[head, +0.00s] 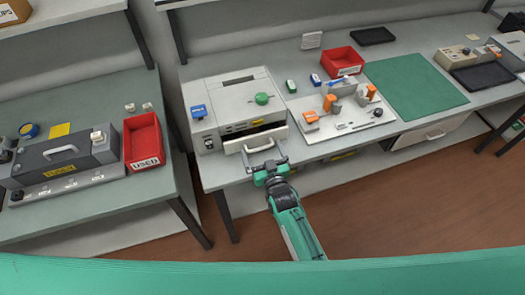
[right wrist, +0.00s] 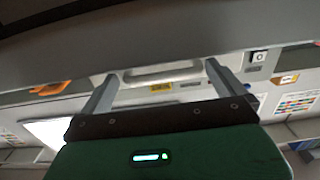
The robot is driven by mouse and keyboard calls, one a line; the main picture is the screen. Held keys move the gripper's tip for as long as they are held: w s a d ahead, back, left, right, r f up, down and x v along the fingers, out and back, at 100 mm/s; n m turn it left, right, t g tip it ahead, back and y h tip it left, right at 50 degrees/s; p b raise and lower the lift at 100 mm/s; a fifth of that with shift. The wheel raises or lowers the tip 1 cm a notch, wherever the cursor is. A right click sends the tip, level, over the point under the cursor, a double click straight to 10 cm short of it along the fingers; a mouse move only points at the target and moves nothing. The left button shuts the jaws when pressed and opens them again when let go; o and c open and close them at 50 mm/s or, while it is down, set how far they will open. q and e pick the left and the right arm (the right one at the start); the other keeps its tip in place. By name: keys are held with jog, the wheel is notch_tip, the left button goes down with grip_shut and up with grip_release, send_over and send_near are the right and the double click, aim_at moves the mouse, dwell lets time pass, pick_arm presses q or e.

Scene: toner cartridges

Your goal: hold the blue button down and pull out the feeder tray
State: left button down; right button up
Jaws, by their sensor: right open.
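The feeder machine (head: 233,102) is a white box at the left end of the middle bench. Its blue button (head: 198,111) is on the top at the left; nothing is seen touching it. The feeder tray handle (head: 259,149) is a light bar at the machine's lower front, below a dark slot. In the right wrist view the handle (right wrist: 160,74) lies between the fingertips. My right gripper (head: 266,162) is open in front of it; its fingers (right wrist: 161,72) stand wide, one to each side. I cannot tell whether they touch it. My left gripper is not in view.
A green knob (head: 262,98) is on the machine's top. To the right are a white board (head: 345,125) with orange parts, a red bin (head: 343,61) and a green mat (head: 415,88). A left bench holds a grey machine (head: 65,160) and another red bin (head: 144,140).

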jog(key=c, duration=1.1)
jog(key=p+v, duration=0.2)
jog(key=v, duration=0.5)
jog(key=shift+s+d+p, duration=0.2)
jog(key=shift+s+p, duration=0.15)
jog(key=o, duration=1.1)
